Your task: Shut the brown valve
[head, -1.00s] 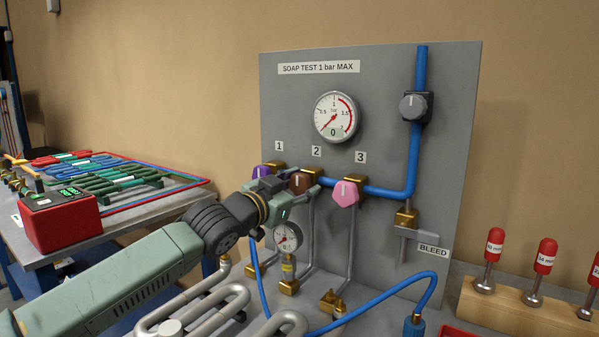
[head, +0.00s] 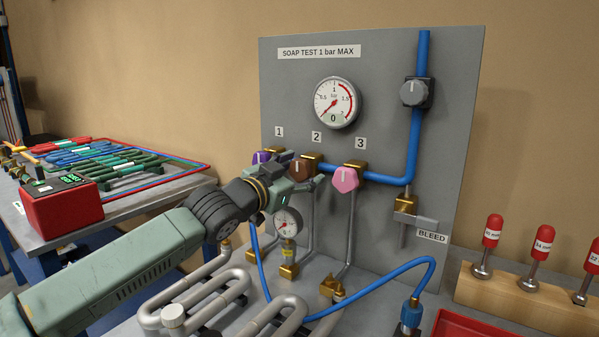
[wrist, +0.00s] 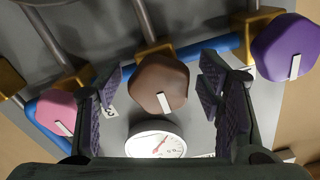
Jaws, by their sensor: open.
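The brown valve (head: 300,169) is a brown knob with a white mark, under label 2 on the grey panel (head: 445,130). In the wrist view the brown knob (wrist: 158,84) lies between the two finger pads, with a visible gap on each side. My gripper (head: 296,186) is open at the brown valve; its fingers (wrist: 162,100) stand to either side of the knob. In the head view my gripper partly covers the knob's lower left side. The white mark on the knob shows in the wrist view, slightly tilted from upright.
The purple valve (head: 261,157) and pink valve (head: 345,180) sit close on either side. A pressure gauge (head: 336,103) is above, a small gauge (head: 287,222) below. A blue hose (head: 380,302) and grey coils (head: 190,300) lie in front.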

